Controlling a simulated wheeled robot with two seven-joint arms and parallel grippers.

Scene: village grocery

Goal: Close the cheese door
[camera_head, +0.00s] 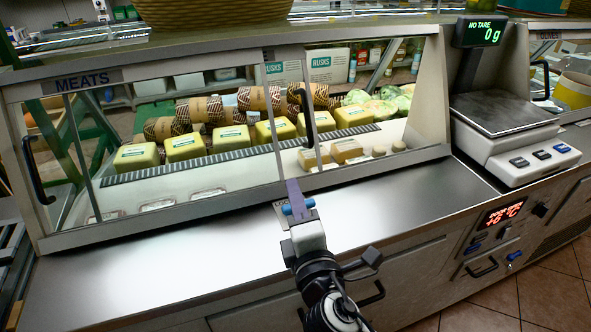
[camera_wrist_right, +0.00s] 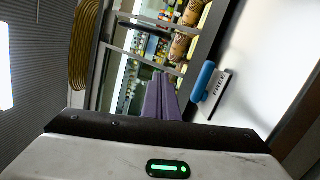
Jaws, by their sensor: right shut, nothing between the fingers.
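The display case front has sliding glass panels. A dark upright handle (camera_head: 308,115) stands near a vertical metal frame edge (camera_head: 272,110) at mid-case. Another dark handle (camera_head: 35,170) is at the far left, beneath the MEATS sign (camera_head: 88,80). No cheese label is readable, and I cannot tell how far each panel stands open. My right gripper (camera_head: 293,188) is shut and empty, its purple fingers pointing at the case front just below the middle handle. The fingers also show in the right wrist view (camera_wrist_right: 161,100). Contact with the frame cannot be told. My left gripper is not visible.
Yellow blocks (camera_head: 185,147) and patterned rolls (camera_head: 260,98) fill the case. A scale (camera_head: 510,130) stands at right. The steel ledge (camera_head: 160,255) at left is clear.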

